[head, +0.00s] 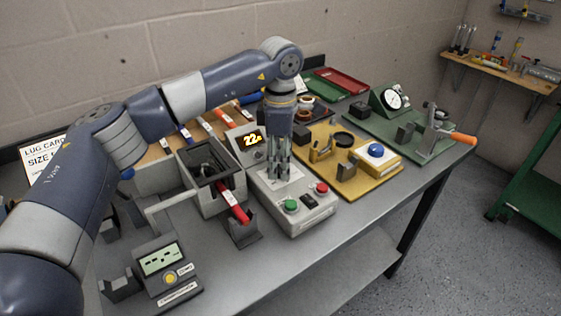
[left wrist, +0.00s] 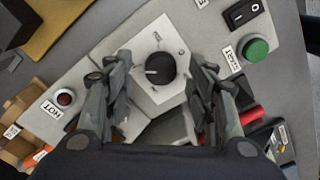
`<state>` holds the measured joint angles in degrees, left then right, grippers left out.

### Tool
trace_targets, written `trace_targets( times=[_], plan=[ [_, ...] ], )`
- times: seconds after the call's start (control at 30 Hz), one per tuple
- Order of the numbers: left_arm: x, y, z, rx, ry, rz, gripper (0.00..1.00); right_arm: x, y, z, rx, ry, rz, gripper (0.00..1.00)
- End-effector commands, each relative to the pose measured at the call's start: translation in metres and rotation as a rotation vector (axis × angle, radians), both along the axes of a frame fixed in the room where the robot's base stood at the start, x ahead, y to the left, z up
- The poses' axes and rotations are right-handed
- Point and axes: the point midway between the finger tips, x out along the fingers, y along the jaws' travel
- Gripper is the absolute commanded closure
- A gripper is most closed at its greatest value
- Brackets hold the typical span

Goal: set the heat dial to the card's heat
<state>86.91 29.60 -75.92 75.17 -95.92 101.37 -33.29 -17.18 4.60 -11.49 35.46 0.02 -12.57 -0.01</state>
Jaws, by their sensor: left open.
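The heat dial (left wrist: 161,69) is a round black knob with a pale pointer line, on a white plate of the grey control box (head: 303,221). In the head view my gripper hides it. My left gripper (head: 279,172) points down over the box. In the left wrist view its open fingers stand on either side of the dial, and I cannot tell whether they touch it. The white lug card (head: 40,152) is at the far left, partly covered by my arm. Its heat value cannot be read.
A green button (head: 291,205) and a red button (head: 322,188) sit on the box's front. A red lamp (left wrist: 65,98) marked HOT is near the dial. A grey pot housing (head: 212,190) stands left of the box, a yellow fixture board (head: 350,190) right of it.

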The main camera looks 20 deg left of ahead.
Motion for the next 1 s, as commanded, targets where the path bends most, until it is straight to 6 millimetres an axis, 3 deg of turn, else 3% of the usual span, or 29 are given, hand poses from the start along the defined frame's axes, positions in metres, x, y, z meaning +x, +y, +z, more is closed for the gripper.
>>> trace_targets(
  times=[0.3, 0.5, 0.7, 1.0],
  plan=[
    [0.001, 0.000, 0.067, -0.001, -0.005, 0.000, 0.49, 0.000, 0.000, 0.000, 0.000, 0.000, 0.000, 0.60],
    [0.001, 0.000, 0.098, 0.000, -0.004, 0.000, 0.49, 0.000, 0.000, 0.000, 0.000, -0.001, 0.000, 0.60],
    [0.000, 0.000, 0.109, -0.001, -0.002, 0.000, 0.49, 0.000, 0.000, 0.000, 0.000, 0.000, 0.000, 0.60],
    [0.000, 0.000, 0.110, -0.001, -0.002, 0.000, 0.49, 0.000, 0.000, 0.000, 0.000, 0.000, 0.000, 0.60]
  ],
)
